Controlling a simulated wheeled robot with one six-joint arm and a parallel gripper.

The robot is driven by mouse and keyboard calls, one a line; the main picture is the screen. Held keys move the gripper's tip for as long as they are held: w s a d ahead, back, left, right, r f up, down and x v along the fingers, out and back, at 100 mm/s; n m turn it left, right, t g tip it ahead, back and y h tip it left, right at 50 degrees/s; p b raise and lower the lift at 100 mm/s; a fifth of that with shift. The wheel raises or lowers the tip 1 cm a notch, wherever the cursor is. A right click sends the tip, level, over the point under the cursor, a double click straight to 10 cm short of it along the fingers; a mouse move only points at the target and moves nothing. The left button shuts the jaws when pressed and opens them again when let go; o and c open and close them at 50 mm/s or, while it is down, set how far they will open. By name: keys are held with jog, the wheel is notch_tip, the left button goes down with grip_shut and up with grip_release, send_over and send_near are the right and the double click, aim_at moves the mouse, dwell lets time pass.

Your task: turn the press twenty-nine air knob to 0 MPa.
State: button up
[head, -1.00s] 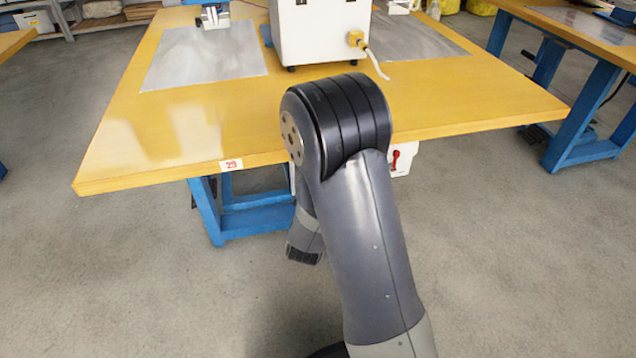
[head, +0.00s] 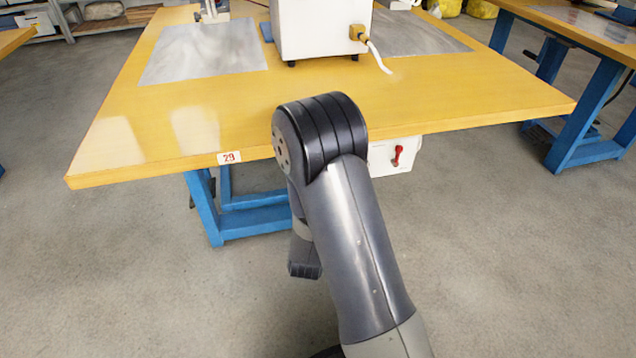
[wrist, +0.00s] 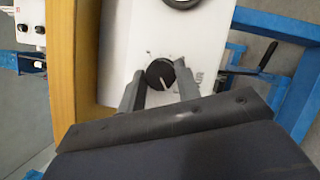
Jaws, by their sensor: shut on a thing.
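The black air knob (wrist: 160,73) with a white pointer line sits on the face of a white box (wrist: 122,50) in the wrist view. The pointer slants toward the picture's bottom right. My gripper (wrist: 158,88) has one finger on each side of the knob and is shut on it. The scale around the knob is mostly hidden or too small to read. In the head view, the number plate 29 (head: 229,157) is on the front edge of the yellow table (head: 140,165). My gripper and the knob are hidden there.
A white box with a red switch (head: 397,155) hangs under the table edge, right of my arm. Blue table legs (head: 205,210) stand below. A white machine (head: 315,30) with a yellow plug is on top. Part of a dark round rim (wrist: 182,3) shows above the knob.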

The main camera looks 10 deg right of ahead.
jog(key=shift+f+n+t+y, duration=0.15)
jog(key=shift+n+t+y, duration=0.15)
jog(key=shift+n, duration=0.5)
jog(key=shift+n+b, duration=0.3)
jog(key=shift+b, duration=0.05)
jog(key=o, duration=1)
jog(key=shift+c, duration=0.2)
jog(key=v, duration=1)
jog(key=shift+s+f+p, duration=0.15)
jog(key=shift+s+p, duration=0.2)
jog(key=shift+p, duration=0.1)
jog(key=shift+a, duration=0.1)
